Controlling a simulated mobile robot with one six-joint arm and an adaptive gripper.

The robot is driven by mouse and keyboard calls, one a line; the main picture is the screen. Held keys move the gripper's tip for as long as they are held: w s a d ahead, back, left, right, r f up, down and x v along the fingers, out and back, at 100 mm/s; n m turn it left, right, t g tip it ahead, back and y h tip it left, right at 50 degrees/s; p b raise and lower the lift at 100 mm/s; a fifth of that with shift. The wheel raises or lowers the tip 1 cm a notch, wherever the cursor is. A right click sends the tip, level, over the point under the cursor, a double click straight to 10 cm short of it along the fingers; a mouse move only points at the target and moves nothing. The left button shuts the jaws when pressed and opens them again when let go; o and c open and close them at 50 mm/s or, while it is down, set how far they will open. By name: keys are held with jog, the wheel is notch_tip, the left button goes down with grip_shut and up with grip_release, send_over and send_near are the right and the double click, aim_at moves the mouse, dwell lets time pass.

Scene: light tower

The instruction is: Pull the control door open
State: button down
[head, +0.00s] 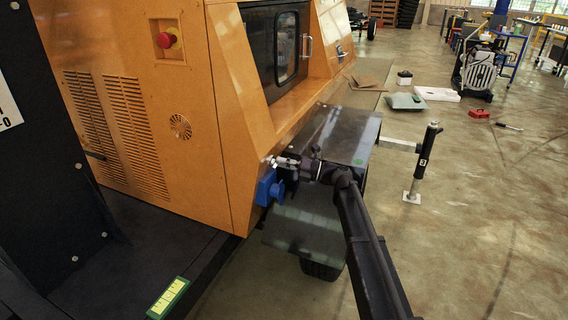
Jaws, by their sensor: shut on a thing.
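The orange light tower housing (200,130) fills the left and middle of the head view. A dark door with a window (287,46) and a light handle (307,45) sits in its recessed side and looks shut. My gripper (273,161) is well below that handle, at the lower corner of the housing, just above a blue socket (267,188). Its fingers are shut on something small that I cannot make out. My gripper and arm partly hide the area behind the socket.
A dark fender (345,135) lies behind my arm, with a jack stand (424,160) to its right. A red stop button (167,40) is on the housing. Cardboard (365,80) and a grey machine (478,70) are farther back. Open floor lies at right.

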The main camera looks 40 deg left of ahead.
jog(key=shift+s+a+f+g, duration=0.1)
jog(key=shift+s+g, duration=0.2)
jog(key=shift+s, duration=0.5)
jog(key=c, duration=0.7)
grip_release()
jog(key=shift+a, duration=0.1)
jog(key=shift+w, duration=0.2)
jog(key=shift+s, duration=0.1)
jog(key=shift+r+b+v, duration=0.15)
jog(key=shift+b+v, duration=0.5)
jog(key=shift+v, duration=3.4)
jog(key=shift+r+b+v, duration=0.2)
jog(key=shift+b+v, duration=0.45)
jog(key=shift+v, duration=3.4)
jog(key=shift+s, duration=0.1)
jog(key=shift+c, duration=0.3)
